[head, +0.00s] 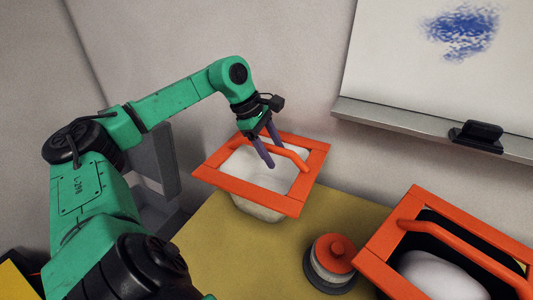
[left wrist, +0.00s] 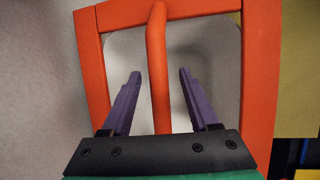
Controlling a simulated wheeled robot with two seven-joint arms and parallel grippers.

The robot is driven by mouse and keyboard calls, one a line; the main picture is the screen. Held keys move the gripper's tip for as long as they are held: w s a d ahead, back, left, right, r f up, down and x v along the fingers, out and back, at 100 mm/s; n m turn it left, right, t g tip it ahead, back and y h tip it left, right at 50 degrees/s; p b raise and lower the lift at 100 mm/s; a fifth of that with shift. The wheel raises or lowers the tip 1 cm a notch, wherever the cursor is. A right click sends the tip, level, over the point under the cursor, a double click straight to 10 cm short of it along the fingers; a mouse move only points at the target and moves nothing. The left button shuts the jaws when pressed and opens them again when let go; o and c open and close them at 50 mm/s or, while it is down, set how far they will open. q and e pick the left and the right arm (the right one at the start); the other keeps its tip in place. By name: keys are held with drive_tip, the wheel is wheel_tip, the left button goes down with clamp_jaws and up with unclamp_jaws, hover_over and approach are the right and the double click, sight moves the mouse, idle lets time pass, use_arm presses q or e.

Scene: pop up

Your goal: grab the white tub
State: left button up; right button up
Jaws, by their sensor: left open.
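The white tub (head: 256,209) stands on the yellow table near its far left edge, with a square orange rim (head: 238,194) and an orange bar handle (head: 290,154) across the top. My left gripper (head: 275,157) is over the tub at the handle, its purple fingers pointing down and apart. In the left wrist view the handle (left wrist: 157,45) runs between the two open fingers (left wrist: 160,75), with a gap on each side. The tub's pale inside shows behind them. My right gripper is in neither view.
A black tub with an orange rim (head: 380,272) and handle holds a pale rounded thing (head: 435,275) at the right. A round orange-topped item (head: 335,250) stands between the tubs. A whiteboard ledge (head: 400,120) with a black object (head: 478,133) is behind. Bare yellow table (head: 230,255) lies in front.

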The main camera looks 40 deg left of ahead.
use_arm(q)
clamp_jaws()
idle(1.5)
